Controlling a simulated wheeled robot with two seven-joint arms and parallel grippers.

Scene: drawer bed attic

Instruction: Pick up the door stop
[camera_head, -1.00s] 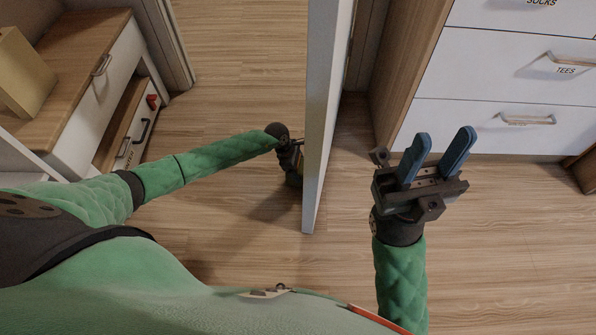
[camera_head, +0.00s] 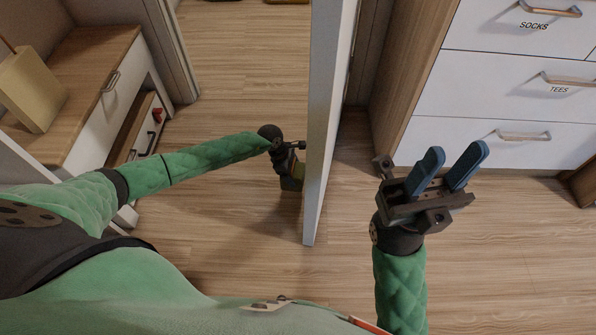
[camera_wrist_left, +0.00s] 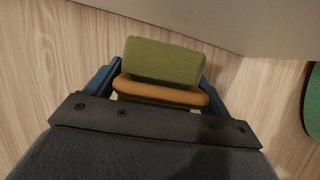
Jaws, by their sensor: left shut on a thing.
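My left gripper (camera_wrist_left: 158,82) is shut on the door stop (camera_wrist_left: 165,60). In the left wrist view, the door stop shows a green, fabric-like block with an orange-brown rounded bar below it, between the blue fingers. In the head view, my left gripper (camera_head: 290,172) is low beside the left face of the white door panel. Its fingers and the door stop are mostly hidden there. In the head view, my right gripper (camera_head: 446,172) is open and empty, right of the door panel, its two blue fingers apart.
The white door panel (camera_head: 326,120) stands upright between my arms. A wooden-topped unit (camera_head: 88,75) with drawers is at the left. A white chest of drawers (camera_head: 500,90) labelled SOCKS and TEES is at the right. The wood floor (camera_head: 240,60) is clear beyond my left arm.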

